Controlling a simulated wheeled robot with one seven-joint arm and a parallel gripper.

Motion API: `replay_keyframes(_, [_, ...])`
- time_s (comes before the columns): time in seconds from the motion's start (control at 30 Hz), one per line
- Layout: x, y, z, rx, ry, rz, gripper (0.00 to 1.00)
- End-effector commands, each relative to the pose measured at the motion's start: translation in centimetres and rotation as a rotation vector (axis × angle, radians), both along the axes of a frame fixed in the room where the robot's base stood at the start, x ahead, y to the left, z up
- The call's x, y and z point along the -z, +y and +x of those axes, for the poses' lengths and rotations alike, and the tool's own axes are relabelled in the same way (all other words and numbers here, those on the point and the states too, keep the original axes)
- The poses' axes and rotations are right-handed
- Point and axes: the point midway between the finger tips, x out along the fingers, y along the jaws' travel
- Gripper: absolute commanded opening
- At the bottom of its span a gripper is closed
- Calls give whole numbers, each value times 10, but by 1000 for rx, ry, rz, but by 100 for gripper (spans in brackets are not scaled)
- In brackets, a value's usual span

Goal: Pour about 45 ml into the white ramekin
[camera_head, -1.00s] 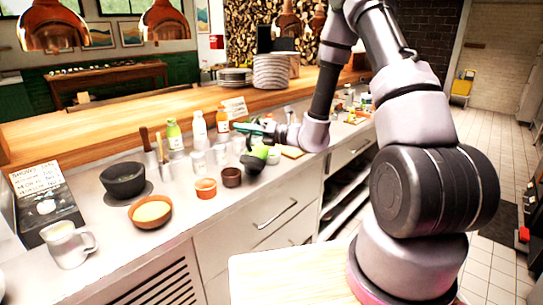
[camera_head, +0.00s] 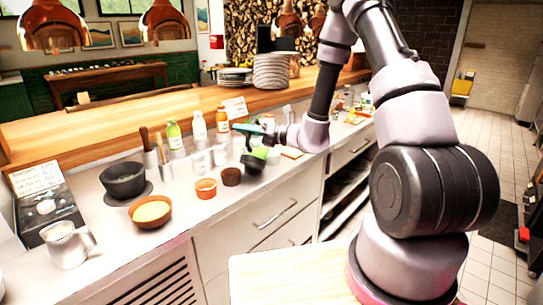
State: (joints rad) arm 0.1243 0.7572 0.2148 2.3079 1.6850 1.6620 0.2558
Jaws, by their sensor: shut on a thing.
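My gripper (camera_head: 258,130) is at the end of the arm, above the back of the counter. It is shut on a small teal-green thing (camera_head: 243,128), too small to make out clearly. Just below it is a dark round thing with bright green on it (camera_head: 252,164); I cannot tell whether the two are joined. Small white vessels (camera_head: 200,163) stand to the left of the gripper; one may be the white ramekin, but I cannot tell which. No stream of liquid is visible.
An orange ramekin (camera_head: 206,189) and a brown one (camera_head: 231,177) stand in front. Farther left are a terracotta bowl (camera_head: 151,211), a dark bowl (camera_head: 122,180) and a white jug (camera_head: 68,246). Bottles (camera_head: 174,136) stand behind. The counter's front strip (camera_head: 215,220) is clear.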

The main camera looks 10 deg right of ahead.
Motion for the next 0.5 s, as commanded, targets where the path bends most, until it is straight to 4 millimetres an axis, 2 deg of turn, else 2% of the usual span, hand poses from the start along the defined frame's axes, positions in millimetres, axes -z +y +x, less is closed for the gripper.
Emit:
replay_keyframes(0.17, [-12,8,-11,-3,-126,-79,0])
replay_keyframes(0.5, [9,25,-36,-4,-338,-218,0])
